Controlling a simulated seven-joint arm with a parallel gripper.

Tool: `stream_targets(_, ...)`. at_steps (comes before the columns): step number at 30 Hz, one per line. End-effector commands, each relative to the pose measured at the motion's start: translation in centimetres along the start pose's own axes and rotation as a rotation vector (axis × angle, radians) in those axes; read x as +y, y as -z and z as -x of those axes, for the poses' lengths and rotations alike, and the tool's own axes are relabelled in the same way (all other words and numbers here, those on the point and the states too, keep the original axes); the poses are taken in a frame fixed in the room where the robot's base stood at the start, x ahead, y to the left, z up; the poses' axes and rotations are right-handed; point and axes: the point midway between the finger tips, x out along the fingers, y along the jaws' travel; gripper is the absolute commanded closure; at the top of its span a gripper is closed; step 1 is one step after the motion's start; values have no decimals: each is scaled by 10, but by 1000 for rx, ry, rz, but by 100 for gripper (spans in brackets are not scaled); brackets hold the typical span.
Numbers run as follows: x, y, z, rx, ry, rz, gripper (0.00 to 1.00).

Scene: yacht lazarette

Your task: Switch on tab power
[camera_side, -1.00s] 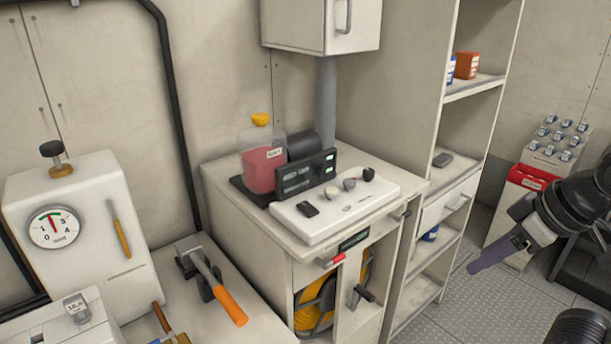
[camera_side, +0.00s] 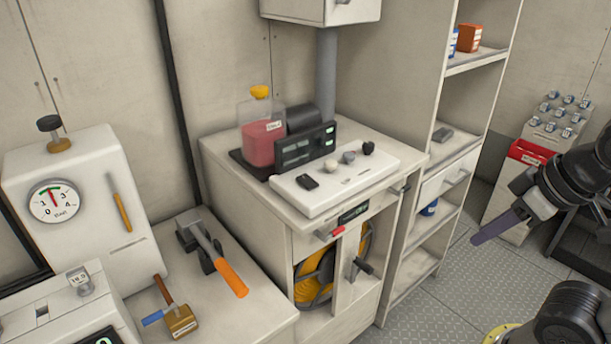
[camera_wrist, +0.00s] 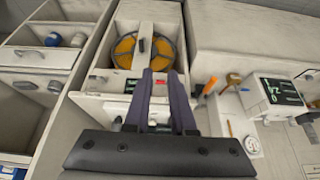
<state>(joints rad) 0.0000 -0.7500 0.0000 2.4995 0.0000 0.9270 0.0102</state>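No label reading tab power can be read. On the cabinet front are a red-handled lever (camera_side: 332,232) and a small dark display (camera_side: 353,213).
A yellow reel (camera_side: 318,275) with a black crank (camera_side: 360,268) sits in the cabinet. Left are an orange-handled tool (camera_side: 228,275), a brass padlock (camera_side: 180,321) and a gauge box (camera_side: 85,190). Shelves (camera_side: 470,60) stand right of the cabinet. Open floor (camera_side: 440,315) lies in front.

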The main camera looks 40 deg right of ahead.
Motion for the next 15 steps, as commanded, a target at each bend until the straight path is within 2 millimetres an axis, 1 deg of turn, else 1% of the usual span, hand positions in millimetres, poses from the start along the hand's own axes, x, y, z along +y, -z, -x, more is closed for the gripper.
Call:
stream_targets(1, 0, 2, 6, -6, -1, -6, 88)
stream_targets(3, 0, 12, 20, 4, -1, -15, 100)
stream_targets(5, 0, 26, 32, 9, -2, -23, 100)
stream_targets(8, 0, 54, 54, 4, -2, -33, 100)
stream_targets(12, -3, 96, 78, -15, 0, -43, 100)
stream_targets(14, -4, 114, 86, -25, 0, -46, 100)
stream_targets(15, -5, 127, 90, -32, 0, -47, 100)
